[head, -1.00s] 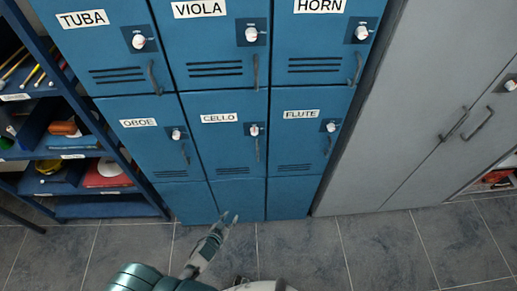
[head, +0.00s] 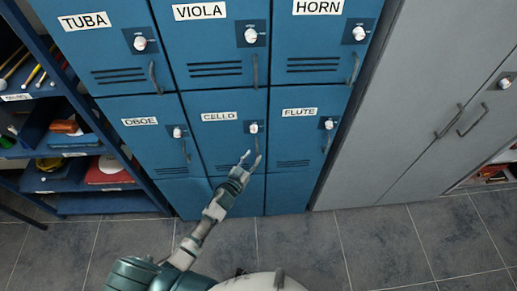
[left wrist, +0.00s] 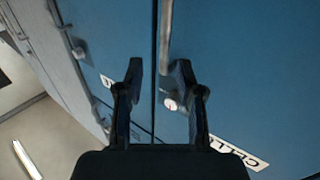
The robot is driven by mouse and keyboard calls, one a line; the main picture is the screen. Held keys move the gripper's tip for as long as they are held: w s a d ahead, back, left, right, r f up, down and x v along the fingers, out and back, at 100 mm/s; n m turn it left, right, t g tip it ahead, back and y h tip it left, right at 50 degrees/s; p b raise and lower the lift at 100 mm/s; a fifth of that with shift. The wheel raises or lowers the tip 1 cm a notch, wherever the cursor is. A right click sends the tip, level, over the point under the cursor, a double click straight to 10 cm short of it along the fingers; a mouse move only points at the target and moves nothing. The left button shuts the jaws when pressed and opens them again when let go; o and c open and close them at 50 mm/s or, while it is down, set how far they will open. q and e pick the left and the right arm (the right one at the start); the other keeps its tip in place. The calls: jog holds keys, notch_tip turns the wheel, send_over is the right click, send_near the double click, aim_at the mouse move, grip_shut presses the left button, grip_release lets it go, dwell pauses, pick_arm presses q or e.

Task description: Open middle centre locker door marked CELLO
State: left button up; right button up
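The blue CELLO door (head: 212,142) is shut, in the middle column of the lower row of labelled doors in the head view. It has a white label (head: 219,117), a round knob (head: 253,127) and a slim upright handle (head: 257,142) on its right side. My left gripper (head: 251,161) is open in front of the handle's lower part. In the left wrist view, the open fingers (left wrist: 158,82) point at the door, with the grey handle (left wrist: 166,35) showing between them, close to the right finger. I cannot tell whether they touch. My right gripper is not in view.
The OBOE door (head: 134,145) and FLUTE door (head: 292,140) flank it, with the VIOLA door (head: 205,45) above, all shut. A shelf with instruments (head: 70,155) stands left, a grey cabinet (head: 400,120) right. The tiled floor (head: 300,250) in front is clear.

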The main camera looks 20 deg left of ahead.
aim_at(257, 150)
pick_arm(q)
jog(key=x, duration=0.3)
jog(key=a+x, duration=0.1)
jog(key=x, duration=0.1)
jog(key=shift+w+f, duration=0.1)
jog(key=shift+w, duration=0.1)
jog(key=shift+d, duration=0.3)
grip_shut()
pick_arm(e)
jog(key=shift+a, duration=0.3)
